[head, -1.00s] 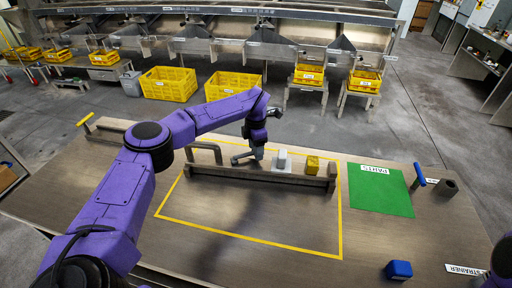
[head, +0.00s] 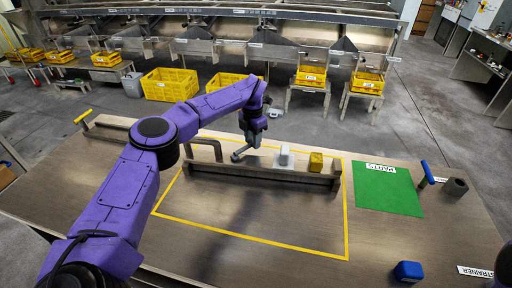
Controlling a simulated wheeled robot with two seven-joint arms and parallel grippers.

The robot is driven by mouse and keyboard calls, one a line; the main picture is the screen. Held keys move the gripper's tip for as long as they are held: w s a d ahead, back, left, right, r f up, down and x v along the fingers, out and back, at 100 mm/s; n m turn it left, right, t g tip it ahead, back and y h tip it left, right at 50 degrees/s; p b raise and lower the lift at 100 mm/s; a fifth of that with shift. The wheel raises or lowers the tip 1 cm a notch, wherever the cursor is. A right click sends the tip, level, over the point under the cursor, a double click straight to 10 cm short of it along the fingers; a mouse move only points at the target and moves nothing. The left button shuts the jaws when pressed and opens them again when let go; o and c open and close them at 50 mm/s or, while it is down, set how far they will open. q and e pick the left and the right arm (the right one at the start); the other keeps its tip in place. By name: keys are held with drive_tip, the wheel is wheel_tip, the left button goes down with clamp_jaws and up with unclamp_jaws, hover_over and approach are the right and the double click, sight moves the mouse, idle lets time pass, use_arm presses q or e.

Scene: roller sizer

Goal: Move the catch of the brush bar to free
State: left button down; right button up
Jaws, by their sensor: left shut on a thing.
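The brush bar (head: 262,176) is a long low metal bar with end posts, lying across the back of the yellow-outlined area on the bench. My left gripper (head: 246,148) hangs behind the bar, left of its middle. It is shut on a short grey lever-like piece (head: 238,156) with a rounded end; I cannot tell for certain whether this is the catch. The fingertips are small and partly hidden. A white-grey block (head: 284,158) and a yellow block (head: 316,162) stand at the bar, right of the gripper. My right gripper is out of view.
A green mat (head: 386,192) and a blue-handled piece (head: 427,174) are at the right, a blue block (head: 408,271) at the front right. The outlined area before the bar is clear.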

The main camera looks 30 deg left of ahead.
use_arm(q)
drive_tip(key=shift+a+n+b, duration=1.05)
drive_tip(key=shift+a+n, duration=0.4)
drive_tip(key=shift+n, duration=0.65)
drive_tip(key=shift+a+n+b, duration=1.05)
drive_tip(key=shift+a+n, duration=0.4)
drive_tip(key=shift+n, duration=0.65)
drive_tip(key=shift+a, duration=0.1)
drive_tip(key=c, duration=0.7)
unclamp_jaws()
